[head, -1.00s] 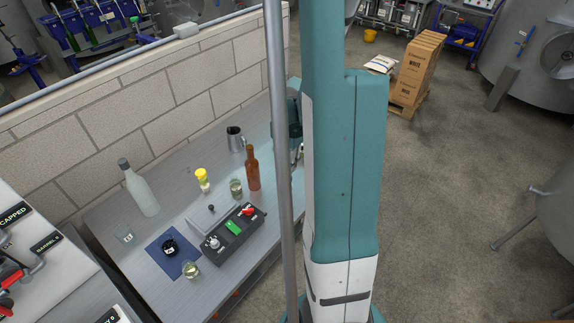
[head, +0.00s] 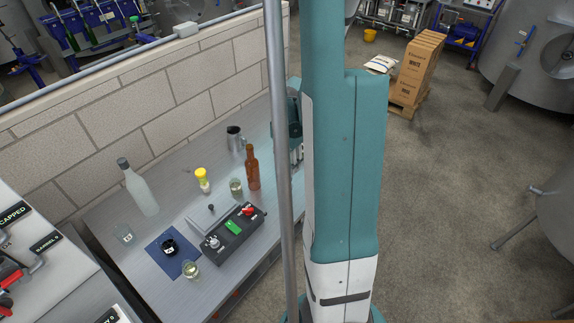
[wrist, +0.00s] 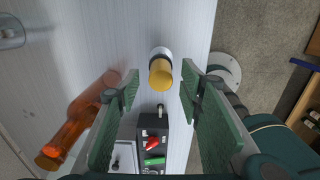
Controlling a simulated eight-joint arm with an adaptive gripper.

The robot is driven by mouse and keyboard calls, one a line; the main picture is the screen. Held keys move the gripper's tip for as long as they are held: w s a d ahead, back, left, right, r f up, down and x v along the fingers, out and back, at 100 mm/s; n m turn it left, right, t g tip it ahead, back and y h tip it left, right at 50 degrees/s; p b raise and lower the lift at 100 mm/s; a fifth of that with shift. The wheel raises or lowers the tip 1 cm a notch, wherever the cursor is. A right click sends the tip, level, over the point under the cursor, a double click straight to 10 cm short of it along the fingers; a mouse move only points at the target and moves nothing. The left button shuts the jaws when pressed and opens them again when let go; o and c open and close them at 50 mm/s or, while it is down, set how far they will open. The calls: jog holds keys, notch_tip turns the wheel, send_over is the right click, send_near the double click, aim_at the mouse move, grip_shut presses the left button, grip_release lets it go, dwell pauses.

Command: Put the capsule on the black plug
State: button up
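An amber-yellow cylinder (wrist: 161,73), which looks like the capsule, shows in the wrist view with a dark band and a pale base behind it. I cannot tell whether the dark band is the black plug. My gripper (wrist: 160,84) is open, its green pads to the left and right of the cylinder and apart from it. How far below the fingertips the cylinder is, I cannot tell. In the head view my gripper (head: 296,148) is partly hidden by the pole and arm, and the cylinder does not show.
An orange-brown bottle (head: 252,168) stands left of my gripper; it also shows in the wrist view (wrist: 72,128). A control box (head: 233,230) with a red knob is close by.

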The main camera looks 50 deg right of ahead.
aim_at(285, 168)
jog(key=shift+r, duration=0.15)
notch_tip(285, 168, up, 12)
dwell(0.8)
dwell(0.6)
jog(key=w+a+r+m+t, duration=0.1)
jog(key=a+r+m, duration=0.25)
jog(key=a, duration=0.35)
jog(key=w+a+r+m+t+h, duration=0.1)
jog(key=a+r+m, duration=0.1)
jog(key=a+r, duration=0.35)
jog(key=w+a+r+m+t, duration=0.1)
jog(key=a+r+m, duration=0.15)
jog(key=a, duration=0.65)
jog(key=s+a+r+m+t, duration=0.1)
jog(key=s+a+m, duration=0.1)
jog(key=a, duration=0.4)
jog(key=s+a+r+m+t, duration=0.1)
jog(key=s+a+m, duration=0.1)
jog(key=a+m, duration=0.2)
jog(key=s+a+r+m+t+y, duration=0.1)
jog(key=s+a+m+t, duration=0.1)
jog(key=a, duration=0.8)
jog(key=shift+s+a+r+m, duration=0.25)
jog(key=shift+s+m, duration=0.35)
jog(key=shift+m, duration=0.4)
jog(key=shift+f, duration=0.15)
